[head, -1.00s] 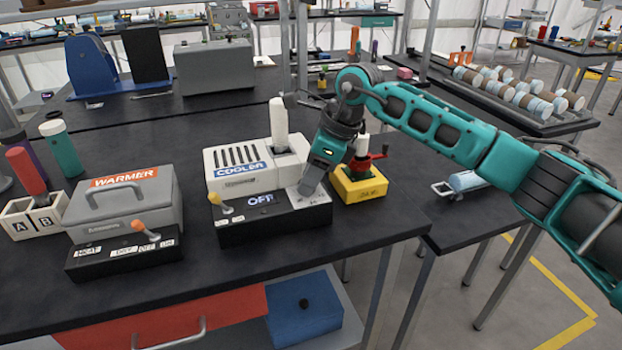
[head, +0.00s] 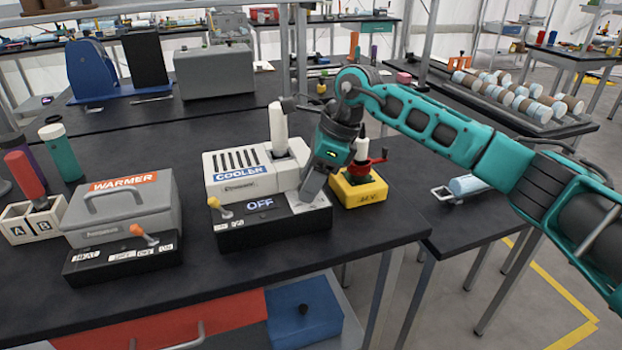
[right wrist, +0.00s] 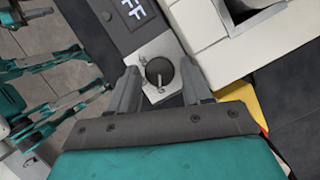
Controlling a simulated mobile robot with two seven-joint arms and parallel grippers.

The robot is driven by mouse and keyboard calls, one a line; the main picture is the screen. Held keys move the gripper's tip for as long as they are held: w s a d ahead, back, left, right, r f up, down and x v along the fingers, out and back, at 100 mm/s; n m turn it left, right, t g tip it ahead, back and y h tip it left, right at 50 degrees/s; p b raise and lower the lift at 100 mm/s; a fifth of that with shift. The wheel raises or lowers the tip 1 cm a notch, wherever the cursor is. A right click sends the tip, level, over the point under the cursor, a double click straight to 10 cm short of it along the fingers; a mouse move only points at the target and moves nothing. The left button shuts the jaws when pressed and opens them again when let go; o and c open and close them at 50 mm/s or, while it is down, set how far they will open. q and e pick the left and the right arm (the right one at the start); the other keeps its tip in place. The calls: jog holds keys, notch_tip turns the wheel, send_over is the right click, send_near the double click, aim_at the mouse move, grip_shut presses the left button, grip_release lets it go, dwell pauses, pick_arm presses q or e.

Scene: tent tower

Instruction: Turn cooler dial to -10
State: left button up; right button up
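The cooler (head: 240,182) is a white box with a black control panel (head: 272,228) in front. Its display (head: 260,204) reads OFF. A yellow-tipped lever (head: 221,208) stands at the panel's left end. The round dark dial (right wrist: 159,71) sits on a light plate in the right wrist view; the gripper hides it in the head view. My right gripper (right wrist: 160,88) is open, pointing down at the panel's right end. Its two fingers stand either side of the dial with gaps; I cannot tell how far above the plate they are. My left gripper is not in view.
A white cylinder (head: 278,128) stands in the cooler's top. A yellow box (head: 360,190) with a red handle is close on the right of my gripper. The grey warmer (head: 122,207) and the A/B holder (head: 32,222) are to the left. The table front is clear.

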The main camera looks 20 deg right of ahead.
jog(key=shift+o, duration=0.7)
